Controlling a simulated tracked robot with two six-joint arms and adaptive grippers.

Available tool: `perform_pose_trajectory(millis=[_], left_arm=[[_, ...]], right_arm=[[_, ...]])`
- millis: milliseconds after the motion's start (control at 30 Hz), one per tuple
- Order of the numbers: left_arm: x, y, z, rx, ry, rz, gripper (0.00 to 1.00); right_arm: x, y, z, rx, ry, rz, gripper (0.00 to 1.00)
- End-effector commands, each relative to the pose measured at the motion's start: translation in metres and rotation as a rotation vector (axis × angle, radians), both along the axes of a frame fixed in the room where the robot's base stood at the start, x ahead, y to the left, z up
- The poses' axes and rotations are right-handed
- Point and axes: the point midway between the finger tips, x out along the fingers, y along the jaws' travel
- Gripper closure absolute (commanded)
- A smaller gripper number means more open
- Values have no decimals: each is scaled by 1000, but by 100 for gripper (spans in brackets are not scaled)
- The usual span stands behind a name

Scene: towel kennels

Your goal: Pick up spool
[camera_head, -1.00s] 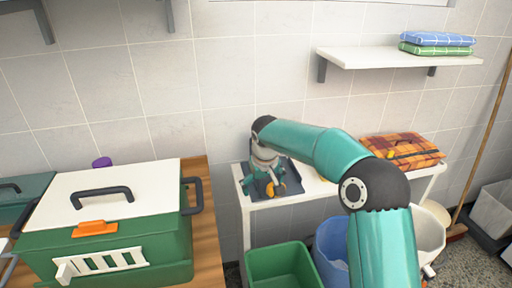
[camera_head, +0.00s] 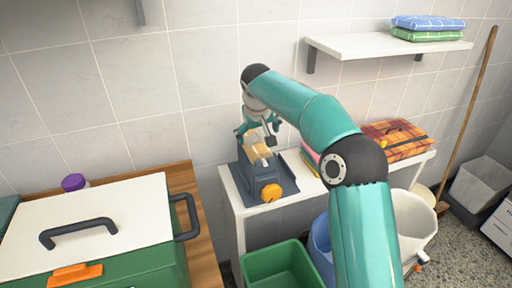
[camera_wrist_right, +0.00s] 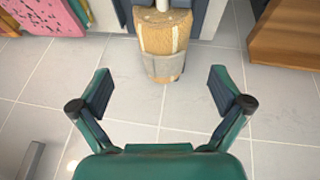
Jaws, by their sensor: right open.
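A light wooden piece with a grey band, apparently the spool (camera_wrist_right: 163,50), shows in the right wrist view just beyond the open fingers. It also shows in the head view (camera_head: 259,151), on a dark grey stand (camera_head: 283,184) with an orange knob (camera_head: 271,193). My right gripper (camera_head: 258,131) is open above the stand, with its fingers pointing down. In the right wrist view my right gripper (camera_wrist_right: 160,82) has nothing between its fingers; the wooden piece lies ahead, roughly centred. My left gripper is not in view.
The stand is on a white table (camera_head: 236,196), with an orange plaid bundle (camera_head: 394,138) to the right. A green bin (camera_head: 280,265) is below in front. A green box with a white lid (camera_head: 130,215) is at left. A wall shelf (camera_head: 385,47) holds folded towels.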

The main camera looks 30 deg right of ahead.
Motion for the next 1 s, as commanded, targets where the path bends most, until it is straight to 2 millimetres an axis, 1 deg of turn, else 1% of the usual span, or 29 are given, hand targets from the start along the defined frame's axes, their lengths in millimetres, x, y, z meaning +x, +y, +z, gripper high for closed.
perform_pose_trajectory(millis=[33, 100, 200, 467, 633, 700, 800, 1000], left_arm=[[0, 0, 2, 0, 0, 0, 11], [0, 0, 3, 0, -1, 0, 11], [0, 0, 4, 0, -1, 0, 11], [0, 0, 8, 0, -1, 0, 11], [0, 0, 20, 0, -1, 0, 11], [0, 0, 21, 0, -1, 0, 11], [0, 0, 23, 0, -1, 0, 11], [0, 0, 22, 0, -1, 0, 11]], right_arm=[[4, -2, -10, 0, 4, 1, 0], [9, -4, -22, 0, 4, 2, 0], [14, -6, -34, 0, 2, 6, 0], [22, -8, -48, 0, 1, 8, 0], [34, -11, -67, 1, 4, 8, 0], [37, -14, -76, 1, 2, 7, 0], [40, -16, -85, 0, 1, 8, 0], [42, -16, -88, 0, -1, 8, 0]])
